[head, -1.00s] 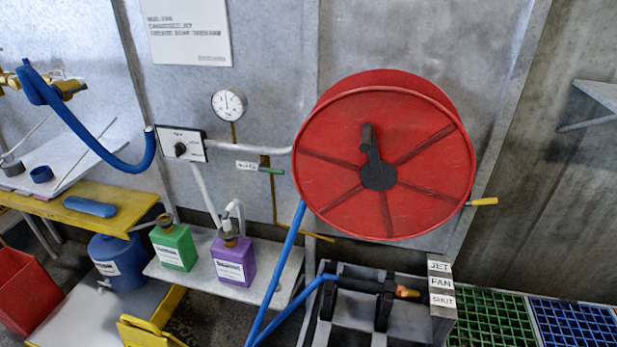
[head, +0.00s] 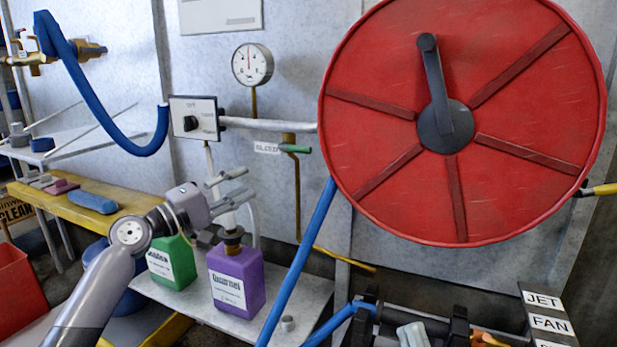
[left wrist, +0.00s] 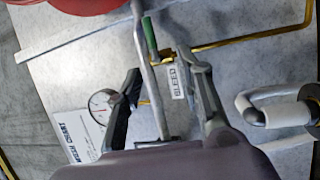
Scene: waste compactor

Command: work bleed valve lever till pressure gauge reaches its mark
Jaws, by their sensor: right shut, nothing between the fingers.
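The bleed valve lever (head: 295,149) has a green handle on a brass pipe, beside a BLEED label (head: 267,148). The round white pressure gauge (head: 252,64) is above it; its needle points roughly up, and its mark is too small to read. My left gripper (head: 238,184) is open and empty, left of and below the lever, above the purple jug. In the left wrist view the green handle (left wrist: 150,38) lies beyond the fingers, apart from them, and the gauge (left wrist: 103,105) is partly behind one finger. My right gripper (head: 412,335) is shut at the bottom edge.
A large red hose reel (head: 390,165) fills the right side. A purple jug (head: 236,280) and a green jug (head: 172,262) stand on the shelf below. A selector box (head: 194,119) with a knob is left of the lever. A blue hose (head: 302,255) runs down from the reel.

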